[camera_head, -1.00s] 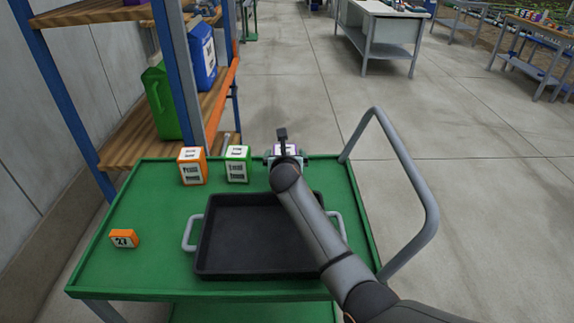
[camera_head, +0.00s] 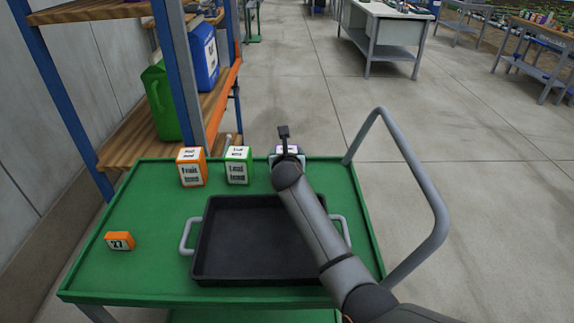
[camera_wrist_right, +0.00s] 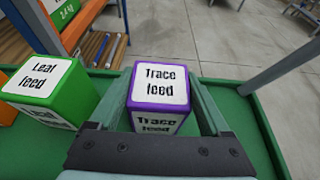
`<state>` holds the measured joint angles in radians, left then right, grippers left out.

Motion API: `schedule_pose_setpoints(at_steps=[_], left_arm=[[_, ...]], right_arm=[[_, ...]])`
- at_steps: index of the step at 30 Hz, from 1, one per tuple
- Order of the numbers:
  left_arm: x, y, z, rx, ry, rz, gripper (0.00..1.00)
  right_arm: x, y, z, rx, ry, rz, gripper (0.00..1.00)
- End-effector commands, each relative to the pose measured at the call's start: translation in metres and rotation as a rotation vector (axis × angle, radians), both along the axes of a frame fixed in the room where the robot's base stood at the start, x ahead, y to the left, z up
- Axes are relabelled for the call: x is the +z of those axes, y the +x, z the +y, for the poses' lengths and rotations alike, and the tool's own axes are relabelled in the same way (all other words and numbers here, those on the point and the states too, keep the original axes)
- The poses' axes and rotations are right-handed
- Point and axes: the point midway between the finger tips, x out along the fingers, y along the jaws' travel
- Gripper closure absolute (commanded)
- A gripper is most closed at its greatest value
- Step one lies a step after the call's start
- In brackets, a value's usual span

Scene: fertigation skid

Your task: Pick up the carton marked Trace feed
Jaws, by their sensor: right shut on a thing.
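The purple carton marked Trace feed (camera_wrist_right: 160,88) sits between the fingers of my right gripper (camera_wrist_right: 160,108) in the right wrist view, with a finger against each side. In the head view my right gripper (camera_head: 288,156) is over the back of the green cart, and my wrist hides most of the carton (camera_head: 287,149). I cannot tell whether the carton touches the cart top. The green Leaf feed carton (camera_head: 238,166) stands just left of it, also in the right wrist view (camera_wrist_right: 50,90). The orange Fruit feed carton (camera_head: 192,168) stands farther left. My left gripper is out of view.
A black tray (camera_head: 215,272) with grey handles lies on the green cart (camera_head: 130,275). A small orange block marked 27 (camera_head: 119,241) is at the left. The cart's grey handle (camera_head: 436,215) rises at the right. A shelf (camera_head: 130,137) holding jugs stands behind left.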

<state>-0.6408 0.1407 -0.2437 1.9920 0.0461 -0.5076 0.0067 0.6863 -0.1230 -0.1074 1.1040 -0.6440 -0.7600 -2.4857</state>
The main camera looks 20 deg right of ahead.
Motion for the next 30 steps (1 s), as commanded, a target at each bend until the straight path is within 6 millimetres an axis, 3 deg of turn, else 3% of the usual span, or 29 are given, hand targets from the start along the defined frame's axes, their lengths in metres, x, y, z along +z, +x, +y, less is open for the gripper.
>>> schedule_pose_setpoints(at_steps=[2,12,23,30], left_arm=[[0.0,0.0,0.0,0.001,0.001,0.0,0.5],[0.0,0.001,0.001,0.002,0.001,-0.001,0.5],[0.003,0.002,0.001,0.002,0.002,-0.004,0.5],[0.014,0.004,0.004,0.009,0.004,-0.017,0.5]], right_arm=[[0.0,0.0,0.0,0.0,0.0,0.0,0.63],[0.0,0.0,0.0,0.0,0.0,0.0,1.0],[0.009,0.001,0.0,0.001,-0.002,-0.007,1.0],[0.04,0.0,-0.002,0.0,-0.003,-0.009,1.0]])
